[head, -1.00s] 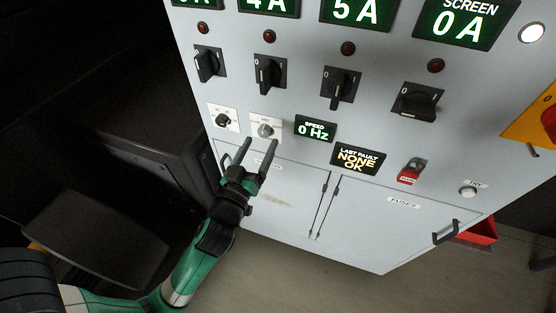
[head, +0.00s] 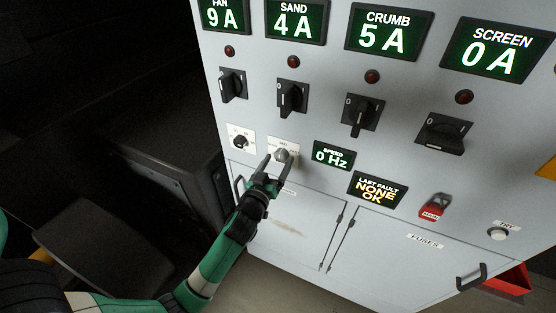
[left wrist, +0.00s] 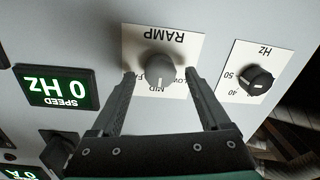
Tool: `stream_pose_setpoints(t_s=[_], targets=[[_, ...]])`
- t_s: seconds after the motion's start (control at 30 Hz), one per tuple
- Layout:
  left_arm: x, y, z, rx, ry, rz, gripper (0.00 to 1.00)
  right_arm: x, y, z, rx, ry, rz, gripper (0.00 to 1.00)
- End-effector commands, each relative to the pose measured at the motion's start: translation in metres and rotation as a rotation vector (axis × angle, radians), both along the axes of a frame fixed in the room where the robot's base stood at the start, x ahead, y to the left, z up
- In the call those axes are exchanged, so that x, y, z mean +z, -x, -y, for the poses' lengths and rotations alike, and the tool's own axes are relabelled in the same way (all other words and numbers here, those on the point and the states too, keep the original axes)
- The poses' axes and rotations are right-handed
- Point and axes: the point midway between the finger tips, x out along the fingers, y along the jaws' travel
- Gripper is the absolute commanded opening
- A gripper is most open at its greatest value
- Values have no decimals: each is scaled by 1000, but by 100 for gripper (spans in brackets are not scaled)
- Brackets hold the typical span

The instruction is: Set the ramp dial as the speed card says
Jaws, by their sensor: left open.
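The ramp dial is a round grey knob (left wrist: 157,70) on a white plate marked RAMP (left wrist: 190,46), upside down in the left wrist view. MID and LOW are legible there; another label is partly covered. I cannot tell for sure where the knob's mark points. The knob also shows in the head view (head: 282,154). My left gripper (head: 277,166) is open, its two fingers reaching up to either side of the knob; contact cannot be made out. Its fingers also show in the left wrist view (left wrist: 160,80). No speed card is in view. My right gripper is not in view.
A black Hz dial (left wrist: 257,83) sits beside the ramp plate. The speed display (head: 333,155) reads 0 Hz. Several black rotary switches (head: 291,97) line the panel above.

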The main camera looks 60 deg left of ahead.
Motion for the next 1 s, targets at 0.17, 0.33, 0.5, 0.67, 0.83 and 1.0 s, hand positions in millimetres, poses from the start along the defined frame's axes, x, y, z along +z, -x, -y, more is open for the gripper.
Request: stream_pose_setpoints(t_s=[0.17, 0.33, 0.5, 0.67, 0.83, 1.0], targets=[[0, -5, -5, 1, 1, -1, 80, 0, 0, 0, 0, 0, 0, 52], [0, -5, -5, 0, 0, 0, 78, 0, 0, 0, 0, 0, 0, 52], [0, -5, -5, 0, 0, 0, 47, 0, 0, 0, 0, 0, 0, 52], [0, -5, -5, 0, 0, 0, 19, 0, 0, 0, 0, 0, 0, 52], [0, -5, -5, 0, 0, 0, 0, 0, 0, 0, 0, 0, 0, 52], [0, -5, -5, 0, -8, -7, 0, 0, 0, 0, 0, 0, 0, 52]])
